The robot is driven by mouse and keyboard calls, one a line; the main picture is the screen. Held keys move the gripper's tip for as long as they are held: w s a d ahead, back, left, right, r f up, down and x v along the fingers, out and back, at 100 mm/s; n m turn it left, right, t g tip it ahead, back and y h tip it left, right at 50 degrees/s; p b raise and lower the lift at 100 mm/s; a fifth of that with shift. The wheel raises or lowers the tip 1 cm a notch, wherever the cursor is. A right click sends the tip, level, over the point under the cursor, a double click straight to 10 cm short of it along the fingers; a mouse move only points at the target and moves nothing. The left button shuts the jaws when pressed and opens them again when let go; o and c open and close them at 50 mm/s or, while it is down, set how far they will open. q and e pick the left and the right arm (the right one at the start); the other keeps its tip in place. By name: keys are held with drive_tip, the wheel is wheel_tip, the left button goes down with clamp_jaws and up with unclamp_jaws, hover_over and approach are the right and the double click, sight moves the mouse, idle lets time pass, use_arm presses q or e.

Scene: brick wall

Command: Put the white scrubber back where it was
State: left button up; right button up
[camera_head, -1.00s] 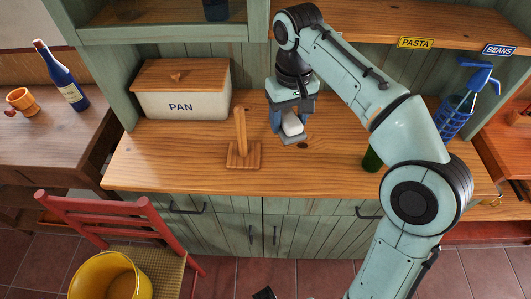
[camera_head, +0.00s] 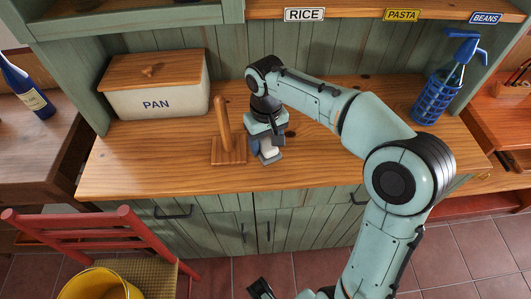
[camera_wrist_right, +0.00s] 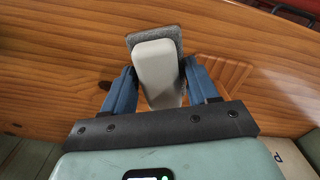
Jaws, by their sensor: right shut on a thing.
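My right gripper (camera_head: 267,155) is shut on the white scrubber (camera_head: 268,146), just right of a wooden stand with an upright peg (camera_head: 222,125) on the counter. In the wrist view the scrubber (camera_wrist_right: 156,75) is a pale block with a grey pad at its far end, between the blue fingers of the right gripper (camera_wrist_right: 160,90). The pad end points at the counter; I cannot tell whether it touches. The base of the stand (camera_wrist_right: 222,72) shows right of the fingers there. My left gripper is not recognisable in view.
A shelf with labels (camera_head: 345,12) hangs above. A red chair (camera_head: 100,235) and yellow bucket (camera_head: 100,288) stand in front.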

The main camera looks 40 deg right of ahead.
sight(266, 141)
drive_tip(key=shift+f+b, duration=0.4)
drive_tip(key=shift+f, duration=1.85)
drive_tip(key=o, duration=0.7)
drive_tip(key=shift+c, duration=0.2)
wheel_tip(266, 141, up, 12)
drive_tip(key=p, duration=0.2)
drive_tip(key=shift+p, duration=0.3)
